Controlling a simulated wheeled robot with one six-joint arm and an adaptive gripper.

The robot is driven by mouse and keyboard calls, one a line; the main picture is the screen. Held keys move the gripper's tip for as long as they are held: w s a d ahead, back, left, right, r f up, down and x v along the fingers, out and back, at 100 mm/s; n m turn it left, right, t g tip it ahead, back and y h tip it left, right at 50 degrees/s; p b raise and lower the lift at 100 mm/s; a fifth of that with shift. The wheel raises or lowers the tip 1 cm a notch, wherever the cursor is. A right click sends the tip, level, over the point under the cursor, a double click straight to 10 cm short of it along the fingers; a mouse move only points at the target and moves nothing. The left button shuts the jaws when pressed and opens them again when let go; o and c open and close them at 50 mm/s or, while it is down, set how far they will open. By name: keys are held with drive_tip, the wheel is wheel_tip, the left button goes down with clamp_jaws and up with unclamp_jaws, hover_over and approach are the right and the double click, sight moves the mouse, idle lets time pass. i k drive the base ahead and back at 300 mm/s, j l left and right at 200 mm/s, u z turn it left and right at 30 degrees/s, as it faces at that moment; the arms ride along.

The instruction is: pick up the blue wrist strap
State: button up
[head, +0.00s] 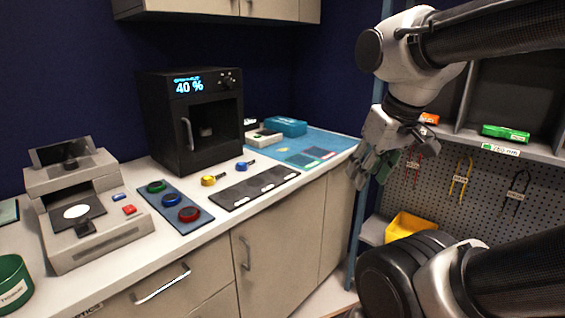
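A small blue item with a dark tail (245,166) lies on the white counter behind the dark strip mat; it looks like a wrist strap. A blue ring (171,200) lies between a green ring (157,186) and a red ring (189,214) on a blue-grey mat. I cannot tell for certain which blue item is the strap. My gripper (372,173) hangs in the air right of the counter, fingers pointing down, apart from both. Its fingers look spread with nothing between them.
A similar yellow item (208,180) lies left of the blue tailed one. A black oven-like box (165,125) stands behind them. A grey device (85,215) stands at left. The dark strip mat (255,188) is nearly bare. A shelf and pegboard (480,170) with tools are at right.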

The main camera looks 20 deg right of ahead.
sight(239, 166)
drive_tip(key=i+l+u, duration=0.65)
drive_tip(key=i+l, duration=0.15)
drive_tip(key=l, duration=0.25)
drive_tip(key=i+l+u, duration=0.2)
drive_tip(key=l, duration=0.2)
